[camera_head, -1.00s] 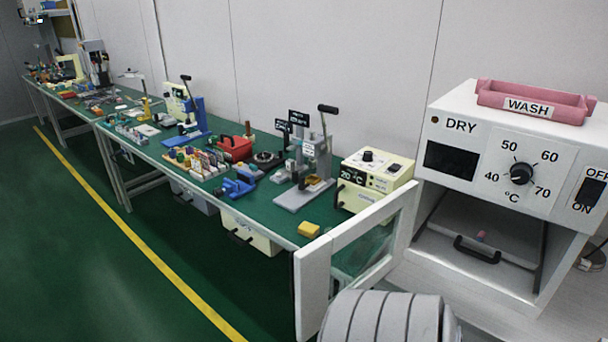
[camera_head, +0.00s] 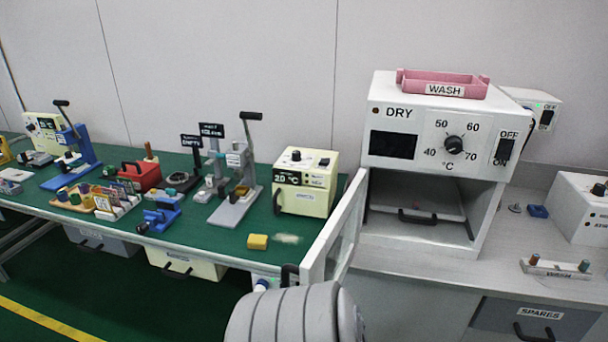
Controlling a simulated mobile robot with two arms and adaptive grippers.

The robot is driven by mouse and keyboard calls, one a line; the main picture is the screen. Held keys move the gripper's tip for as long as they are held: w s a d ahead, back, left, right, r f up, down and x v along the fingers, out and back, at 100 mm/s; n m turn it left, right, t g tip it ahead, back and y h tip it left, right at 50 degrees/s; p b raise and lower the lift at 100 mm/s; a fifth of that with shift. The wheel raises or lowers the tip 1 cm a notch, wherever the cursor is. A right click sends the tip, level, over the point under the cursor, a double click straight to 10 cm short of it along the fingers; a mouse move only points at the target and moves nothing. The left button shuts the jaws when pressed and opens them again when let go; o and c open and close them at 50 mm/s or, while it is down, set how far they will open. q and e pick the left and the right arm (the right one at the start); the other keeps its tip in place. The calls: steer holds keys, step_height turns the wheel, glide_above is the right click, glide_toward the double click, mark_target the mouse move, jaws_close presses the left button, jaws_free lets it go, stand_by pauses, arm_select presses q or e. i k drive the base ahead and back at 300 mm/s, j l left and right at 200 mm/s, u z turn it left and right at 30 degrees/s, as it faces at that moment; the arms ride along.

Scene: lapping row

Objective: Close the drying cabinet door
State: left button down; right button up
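The drying cabinet (camera_head: 378,175) stands on the grey bench, with a dial, a dark display and a DRY label on its front. Its door (camera_head: 336,228) is open, swung out to the left of the opening toward me, with a framed clear pane. Inside the open chamber a tray with a black handle (camera_head: 430,217) is visible. A grey ribbed arm part of mine covers the bottom middle, close to the door's lower end.
A pink WASH tray (camera_head: 442,84) sits on top of the cabinet. A green bench (camera_head: 215,222) to the left holds a cream 20°C box (camera_head: 305,182), a lever press (camera_head: 238,180) and a yellow block (camera_head: 257,241). A peg rack (camera_head: 556,267) and white box (camera_head: 580,208) stand right.

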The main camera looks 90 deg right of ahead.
mark_target(347, 217)
steer(key=i+z, duration=0.15)
steer(key=z, duration=0.3)
steer(key=i+z, duration=0.15)
steer(key=z, duration=0.25)
steer(key=i+z, duration=0.15)
steer(key=z, duration=0.3)
steer(key=i+j+z, duration=0.1)
steer(key=z, duration=0.3)
steer(key=i+z, duration=0.15)
steer(key=z, duration=0.35)
steer(key=i+z, duration=0.1)
steer(key=z, duration=0.4)
steer(key=i+j+z, duration=0.15)
steer(key=z, duration=0.35)
steer(key=i+j+z, duration=0.1)
steer(key=z, duration=0.4)
